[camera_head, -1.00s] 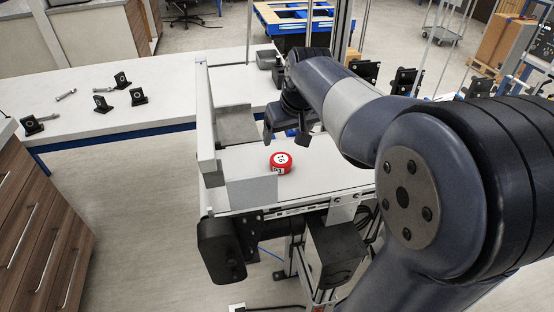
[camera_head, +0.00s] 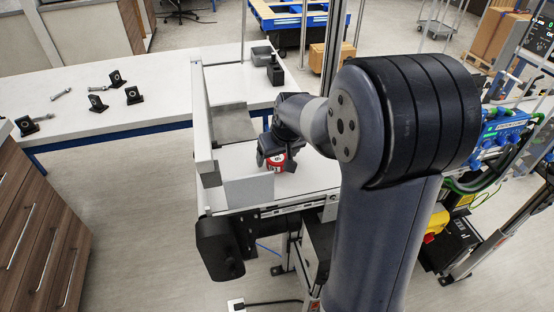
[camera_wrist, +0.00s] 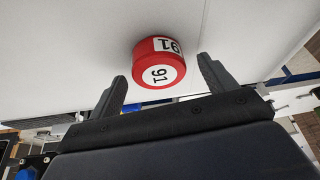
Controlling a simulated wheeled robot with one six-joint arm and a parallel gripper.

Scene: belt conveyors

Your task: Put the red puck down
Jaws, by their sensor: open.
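The red puck (camera_head: 275,167) has white labels and sits on the white conveyor belt (camera_head: 313,178), near its closed end. In the wrist view the puck (camera_wrist: 158,64) shows the number 91 on its top and side. My gripper (camera_head: 273,160) is at the puck in the head view and partly hides it. In the wrist view my gripper (camera_wrist: 162,82) is open, with one finger to each side of the puck and gaps between them. The puck looks slightly beyond the fingertips, and I cannot tell whether anything touches it.
A grey guard plate (camera_head: 249,191) and a long side wall (camera_head: 202,125) border the belt. A white table (camera_head: 60,115) at left holds several black brackets (camera_head: 133,95) and bolts.

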